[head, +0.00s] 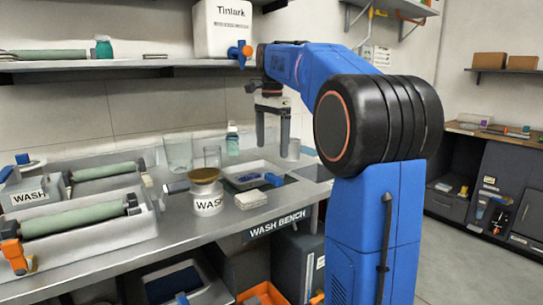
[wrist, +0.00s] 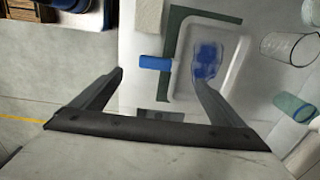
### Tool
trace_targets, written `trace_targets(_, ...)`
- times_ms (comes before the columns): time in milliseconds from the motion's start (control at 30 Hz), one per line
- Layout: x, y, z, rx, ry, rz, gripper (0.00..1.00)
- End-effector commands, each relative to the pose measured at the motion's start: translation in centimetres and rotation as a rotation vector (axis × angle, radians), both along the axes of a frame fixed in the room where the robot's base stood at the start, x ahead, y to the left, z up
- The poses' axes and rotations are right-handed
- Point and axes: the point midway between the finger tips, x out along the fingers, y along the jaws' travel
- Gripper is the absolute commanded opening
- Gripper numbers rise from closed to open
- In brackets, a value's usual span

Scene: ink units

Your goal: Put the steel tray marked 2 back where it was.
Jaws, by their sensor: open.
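A pale, shallow rectangular tray (head: 236,183) with blue ink in it lies on the wash bench. It also shows in the wrist view (wrist: 228,40); no number 2 is readable on it, so I cannot tell if it is the tray marked 2. A blue handle-like cylinder (wrist: 155,62) sits at its edge. A dark green marked area (wrist: 174,32) shows partly under and beside the tray. My gripper (head: 272,145) is open and empty above the tray, fingers pointing down. In the wrist view, its right finger (wrist: 158,76) overlaps the tray's image.
Green rollers (head: 75,220) in racks fill the bench's left. A shelf (head: 110,65) with a white container (head: 222,28) hangs above.

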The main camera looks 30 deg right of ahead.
Motion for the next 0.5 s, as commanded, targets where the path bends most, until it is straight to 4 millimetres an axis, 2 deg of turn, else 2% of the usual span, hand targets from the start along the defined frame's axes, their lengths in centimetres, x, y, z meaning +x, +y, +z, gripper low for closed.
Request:
trace_targets(100,0.0,0.0,0.7,0.0,-0.001,0.0,0.93)
trace_targets(333,-0.1,0.1,0.8,0.0,-0.001,0.004,0.93)
trace_targets(500,-1.9,1.8,0.3,-0.01,-0.023,0.093,0.93)
